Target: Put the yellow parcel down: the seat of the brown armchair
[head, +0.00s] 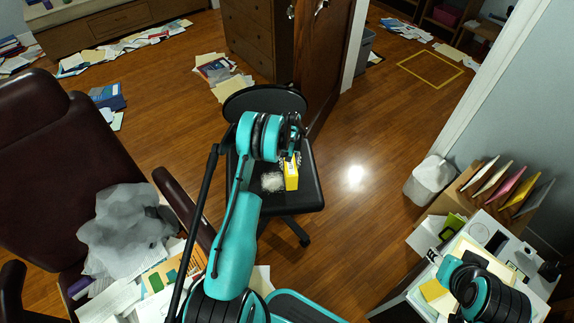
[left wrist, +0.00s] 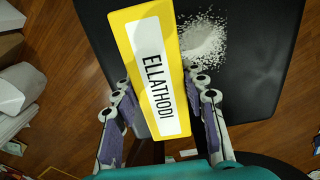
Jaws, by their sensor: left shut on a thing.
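The yellow parcel (head: 291,172) is a small box with a white label reading "ELLATHODI", seen close up in the left wrist view (left wrist: 155,70). My left gripper (head: 288,156) is shut on it, one finger on each side. The parcel is over the black office chair's seat (head: 308,195); I cannot tell whether it touches. The brown armchair (head: 40,130) stands at the left of the head view. A grey crumpled bag and papers cover much of its visible seat area. My right gripper (head: 435,256) is at the lower right, its fingers small and unclear.
White granules (head: 272,182) lie on the black seat beside the parcel. The armchair's armrest (head: 183,205) rises between its seat and the office chair. A white desk unit (head: 480,232) and a bin (head: 428,182) stand right. Open wooden floor lies between.

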